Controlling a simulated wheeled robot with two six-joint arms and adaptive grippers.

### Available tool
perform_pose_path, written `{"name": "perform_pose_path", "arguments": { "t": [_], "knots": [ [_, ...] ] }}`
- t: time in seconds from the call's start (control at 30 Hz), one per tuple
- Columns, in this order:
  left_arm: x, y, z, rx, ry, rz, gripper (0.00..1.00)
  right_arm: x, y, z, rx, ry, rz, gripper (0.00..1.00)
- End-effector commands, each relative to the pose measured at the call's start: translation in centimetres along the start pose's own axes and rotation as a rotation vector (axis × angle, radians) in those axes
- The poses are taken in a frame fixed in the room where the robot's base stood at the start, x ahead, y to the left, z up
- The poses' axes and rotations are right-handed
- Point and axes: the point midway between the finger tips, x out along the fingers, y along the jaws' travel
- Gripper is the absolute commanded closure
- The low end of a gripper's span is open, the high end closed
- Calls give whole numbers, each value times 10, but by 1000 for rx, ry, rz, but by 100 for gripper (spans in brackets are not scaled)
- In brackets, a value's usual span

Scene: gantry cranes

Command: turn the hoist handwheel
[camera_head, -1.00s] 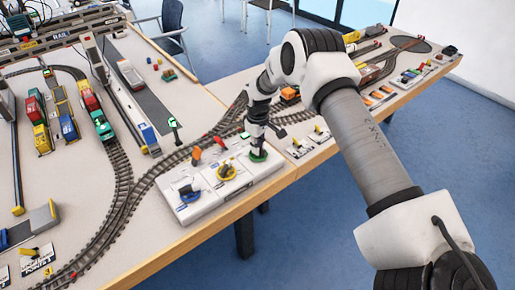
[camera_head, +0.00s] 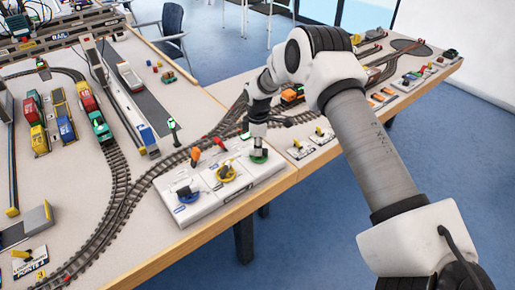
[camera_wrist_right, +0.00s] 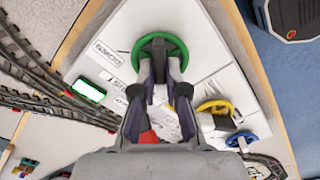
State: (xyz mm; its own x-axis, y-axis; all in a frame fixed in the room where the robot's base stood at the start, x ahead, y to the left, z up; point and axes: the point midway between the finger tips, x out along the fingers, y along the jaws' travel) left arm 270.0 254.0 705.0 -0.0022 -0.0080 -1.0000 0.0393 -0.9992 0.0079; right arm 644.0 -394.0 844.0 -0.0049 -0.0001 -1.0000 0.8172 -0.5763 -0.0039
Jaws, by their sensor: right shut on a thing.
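A green handwheel (camera_head: 258,156) sits at the right end of a white control panel (camera_head: 213,205) near the table's front edge. A yellow handwheel (camera_head: 226,174) and a blue handwheel (camera_head: 189,194) stand to its left on the same panel. My right gripper (camera_head: 257,148) points down from above and is shut on the green handwheel, which shows between its fingertips in the wrist view (camera_wrist_right: 181,48). The panel lettering beside the green wheel is partly hidden and hard to read. My left gripper is not in view.
Orange-red levers (camera_head: 220,143) stand behind the wheels. Curved model track (camera_head: 120,180) runs close behind and left of the panel. Toy trains (camera_head: 92,110) stand at the far left. Small switch panels (camera_head: 300,148) lie to the right of the gripper.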

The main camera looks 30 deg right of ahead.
Motion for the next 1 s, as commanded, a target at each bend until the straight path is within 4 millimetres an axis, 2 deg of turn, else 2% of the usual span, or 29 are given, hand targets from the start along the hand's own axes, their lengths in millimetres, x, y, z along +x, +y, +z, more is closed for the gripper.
{"name": "perform_pose_path", "arguments": {
  "t": [0.4, 0.43, 0.5, 0.83, 0.93, 1.0],
  "knots": [
    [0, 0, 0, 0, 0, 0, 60, -4, 3, 0, -12, 2, 9, 100],
    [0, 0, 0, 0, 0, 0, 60, -4, 3, 0, -12, 2, 9, 84],
    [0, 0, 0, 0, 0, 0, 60, -4, 3, 0, -12, 2, 9, 62],
    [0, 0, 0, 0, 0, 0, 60, -4, 2, 0, -10, 2, 5, 62],
    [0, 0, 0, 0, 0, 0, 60, -15, 2, 0, -10, 3, 6, 62],
    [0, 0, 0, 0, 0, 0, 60, -30, 2, 0, -9, 3, 7, 62]
  ]
}}
